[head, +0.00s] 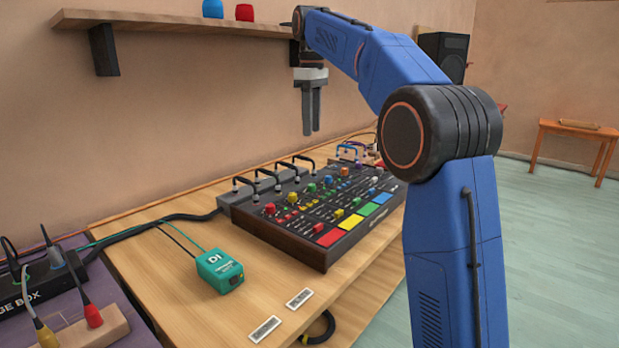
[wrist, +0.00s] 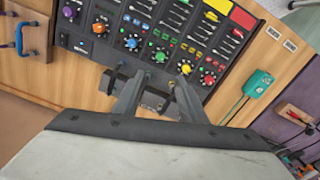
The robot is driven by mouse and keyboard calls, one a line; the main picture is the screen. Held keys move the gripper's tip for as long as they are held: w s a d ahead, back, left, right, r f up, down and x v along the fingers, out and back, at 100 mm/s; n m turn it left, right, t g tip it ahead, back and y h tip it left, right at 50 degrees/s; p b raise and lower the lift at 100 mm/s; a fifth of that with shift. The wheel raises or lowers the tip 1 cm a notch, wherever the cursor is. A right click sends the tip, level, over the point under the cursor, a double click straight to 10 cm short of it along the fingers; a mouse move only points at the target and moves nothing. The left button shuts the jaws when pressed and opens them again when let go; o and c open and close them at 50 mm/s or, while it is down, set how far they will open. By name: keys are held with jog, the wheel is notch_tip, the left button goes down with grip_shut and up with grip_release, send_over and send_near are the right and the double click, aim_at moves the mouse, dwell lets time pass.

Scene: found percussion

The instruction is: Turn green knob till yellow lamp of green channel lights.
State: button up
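The mixer (head: 310,215) lies on the wooden table with a row of coloured knobs. The green knob (head: 311,188) sits third from the near end, after the red and yellow ones. In the wrist view the green knob (wrist: 160,57) shows just beyond my fingertips, between them in the picture. My gripper (head: 311,133) hangs above the back of the mixer, pointing down, clear of the knobs. In the wrist view its two fingers (wrist: 158,82) stand apart with nothing between them.
Black cable handles (head: 275,170) rise along the mixer's back edge. A teal DI box (head: 219,271) stands on the table to the left. A wooden shelf (head: 170,22) is on the wall near my gripper's height.

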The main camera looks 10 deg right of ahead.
aim_at(312, 185)
notch_tip(312, 185, down, 17)
jog(key=shift+f, duration=0.1)
dwell(0.6)
grip_shut()
